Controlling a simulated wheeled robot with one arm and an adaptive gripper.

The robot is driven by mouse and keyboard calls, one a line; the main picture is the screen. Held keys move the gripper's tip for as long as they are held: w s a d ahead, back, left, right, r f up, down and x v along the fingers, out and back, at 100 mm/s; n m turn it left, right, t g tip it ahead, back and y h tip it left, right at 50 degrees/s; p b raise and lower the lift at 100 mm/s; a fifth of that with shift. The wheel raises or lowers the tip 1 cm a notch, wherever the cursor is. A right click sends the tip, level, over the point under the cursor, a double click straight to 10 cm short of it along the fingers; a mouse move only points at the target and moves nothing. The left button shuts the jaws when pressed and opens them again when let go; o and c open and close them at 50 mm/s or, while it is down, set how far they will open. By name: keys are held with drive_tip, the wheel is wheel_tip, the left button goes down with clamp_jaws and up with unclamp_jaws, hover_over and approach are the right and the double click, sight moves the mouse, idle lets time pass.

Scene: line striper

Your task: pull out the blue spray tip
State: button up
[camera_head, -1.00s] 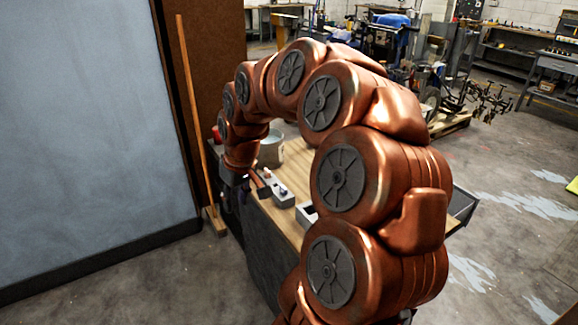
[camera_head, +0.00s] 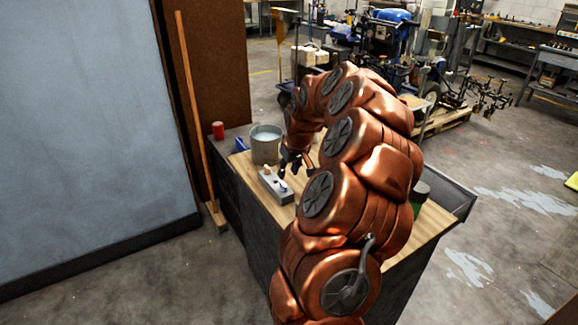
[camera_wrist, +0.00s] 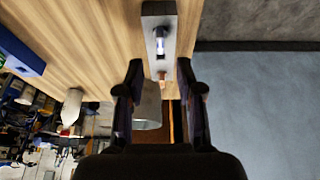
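A grey block (camera_head: 276,188) lies on the wooden bench top with small tips standing in it. The blue tip (camera_head: 282,186) is at its nearer part and a tan tip (camera_head: 267,171) at its farther end. In the wrist view the block (camera_wrist: 160,12) is ahead of my gripper (camera_wrist: 159,70), with the blue and white tip (camera_wrist: 160,42) in its slot and a copper-coloured tip (camera_wrist: 162,77) between the fingers' lines. My gripper is open and empty, its fingers apart. In the head view my gripper (camera_head: 288,163) is just above and beside the block, partly hidden by my arm.
A grey bucket (camera_head: 266,148) stands behind the block and a red can (camera_head: 218,130) at the far left corner, with a blue object (camera_head: 240,146) between them. A dark green item (camera_head: 419,192) is at the right. The bench's left edge (camera_head: 238,170) is close to the block.

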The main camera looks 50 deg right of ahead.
sight(284, 185)
drive_tip(key=x, duration=0.5)
drive_tip(key=shift+f, duration=0.2)
drive_tip(key=shift+b+x, duration=0.8)
drive_tip(key=shift+x, duration=0.4)
drive_tip(key=shift+w+r, duration=0.1)
drive_tip(key=shift+b, duration=0.3)
drive_tip(key=shift+c, duration=0.3)
clamp_jaws()
